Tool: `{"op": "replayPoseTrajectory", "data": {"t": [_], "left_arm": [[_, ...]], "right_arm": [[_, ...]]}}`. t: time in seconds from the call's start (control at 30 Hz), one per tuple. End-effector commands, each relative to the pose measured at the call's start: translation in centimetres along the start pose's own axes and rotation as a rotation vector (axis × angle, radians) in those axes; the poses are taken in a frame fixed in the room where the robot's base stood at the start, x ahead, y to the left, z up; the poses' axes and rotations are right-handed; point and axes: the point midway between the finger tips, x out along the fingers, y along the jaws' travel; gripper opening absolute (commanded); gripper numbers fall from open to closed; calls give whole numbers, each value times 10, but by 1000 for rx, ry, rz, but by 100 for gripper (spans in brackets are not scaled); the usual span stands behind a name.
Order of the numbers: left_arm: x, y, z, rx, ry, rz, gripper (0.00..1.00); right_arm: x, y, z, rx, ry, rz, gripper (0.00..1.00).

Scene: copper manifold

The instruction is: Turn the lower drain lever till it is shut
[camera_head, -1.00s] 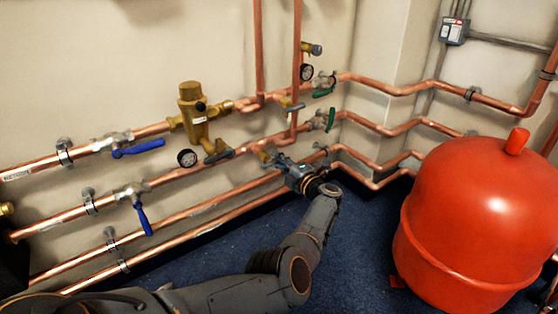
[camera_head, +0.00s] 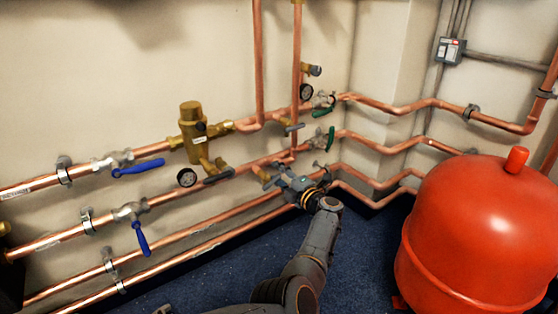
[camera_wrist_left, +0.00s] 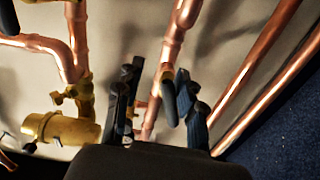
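My left gripper (camera_head: 279,177) is at the lower pipework, beside a small brass drain fitting (camera_head: 262,174). In the left wrist view its two dark fingers (camera_wrist_left: 156,98) stand apart. A dark grey piece (camera_wrist_left: 169,98), which looks like the lower drain lever, shows between them, close to the right finger. I cannot tell whether it is touched. A brass fitting (camera_wrist_left: 62,130) lies left of the fingers in that view. In the head view the gripper largely hides the lower lever, so its angle is unclear. My right gripper is not in view.
Blue-handled valves (camera_head: 140,238) and a brass regulator (camera_head: 192,125) are to the left. A large red tank (camera_head: 465,235) stands at the right. Blue floor lies in front.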

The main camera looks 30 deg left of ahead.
Motion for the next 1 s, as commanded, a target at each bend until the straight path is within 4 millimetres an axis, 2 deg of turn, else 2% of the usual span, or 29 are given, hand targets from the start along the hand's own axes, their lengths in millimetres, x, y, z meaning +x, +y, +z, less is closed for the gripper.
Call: {"op": "replayPoseTrajectory", "data": {"t": [0.03,0.1,0.33,0.5,0.73,0.8,0.9,0.97,1.0], "left_arm": [[0,14,-1,-7,6,5,35],[0,29,-2,-7,7,5,35],[0,66,-4,-2,5,4,35],[0,76,-5,0,4,3,35],[0,76,-5,1,3,3,35],[0,77,-5,2,5,5,35],[5,83,-18,21,26,44,35],[10,95,-37,51,56,107,35],[12,107,-54,79,82,169,35]], "right_arm": [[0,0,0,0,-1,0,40],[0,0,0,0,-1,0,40],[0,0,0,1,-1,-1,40],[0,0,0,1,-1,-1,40],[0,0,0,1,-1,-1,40],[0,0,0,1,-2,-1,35],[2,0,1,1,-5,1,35],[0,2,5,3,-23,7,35],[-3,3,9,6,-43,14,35]]}}
